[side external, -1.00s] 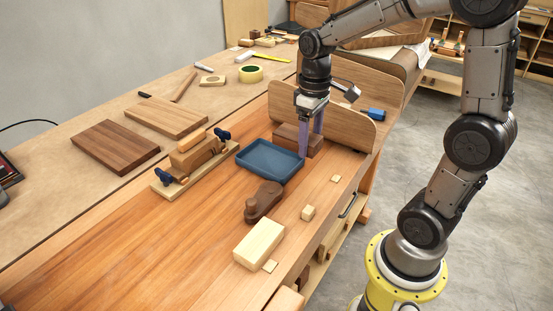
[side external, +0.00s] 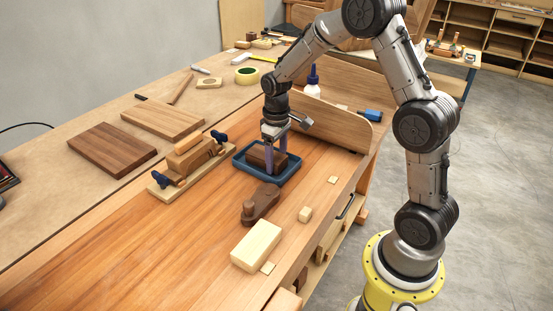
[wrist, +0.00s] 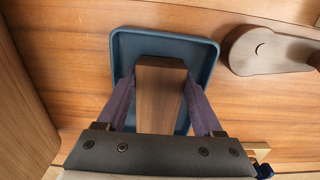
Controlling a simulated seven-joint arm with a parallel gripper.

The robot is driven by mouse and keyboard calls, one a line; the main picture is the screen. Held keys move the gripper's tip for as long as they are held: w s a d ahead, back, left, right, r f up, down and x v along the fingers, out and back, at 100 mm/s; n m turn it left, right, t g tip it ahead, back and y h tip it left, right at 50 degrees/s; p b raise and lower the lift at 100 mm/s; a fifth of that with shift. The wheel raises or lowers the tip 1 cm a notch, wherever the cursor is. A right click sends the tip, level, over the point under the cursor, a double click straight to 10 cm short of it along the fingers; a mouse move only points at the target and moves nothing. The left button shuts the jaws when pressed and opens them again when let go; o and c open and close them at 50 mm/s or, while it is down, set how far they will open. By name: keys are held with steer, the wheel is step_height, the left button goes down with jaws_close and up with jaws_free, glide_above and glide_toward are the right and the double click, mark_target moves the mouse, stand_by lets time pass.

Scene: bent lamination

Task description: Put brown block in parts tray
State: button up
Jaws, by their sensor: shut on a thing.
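The brown block (side external: 257,157) is at the blue parts tray (side external: 239,171), within its rim as seen in the side view. My gripper (side external: 275,165) points down over the tray with its purple fingers on either side of the block. In the wrist view the block (wrist: 160,92) lies between the two fingers of my gripper (wrist: 158,100), and the tray (wrist: 205,48) shows around and beneath it. My gripper is shut on the block. Whether the block touches the tray floor I cannot tell.
A dark brown shaped piece (side external: 261,203) lies just in front of the tray; it also shows in the wrist view (wrist: 262,50). A clamped wooden jig (side external: 187,162) stands left of the tray. A pale block (side external: 257,246) lies nearer. An upright wooden board (side external: 335,121) stands behind.

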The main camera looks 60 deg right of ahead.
mark_target(276, 158)
steer(key=shift+f, duration=0.3)
steer(key=o, duration=1.5)
steer(key=shift+r, duration=0.1)
step_height(276, 158, up, 12)
steer(key=s+a+r+t, duration=0.3)
steer(key=s+a+r, duration=0.35)
steer(key=s, duration=0.35)
steer(key=s+a+t, duration=0.1)
steer(key=s, duration=0.3)
steer(key=s+a, duration=0.1)
steer(key=s, duration=0.3)
steer(key=s+a+f+t, duration=0.1)
steer(key=s+a, duration=0.1)
steer(key=s, duration=0.2)
steer(key=shift+s+f+t, duration=0.1)
steer(key=shift+s+t, duration=0.2)
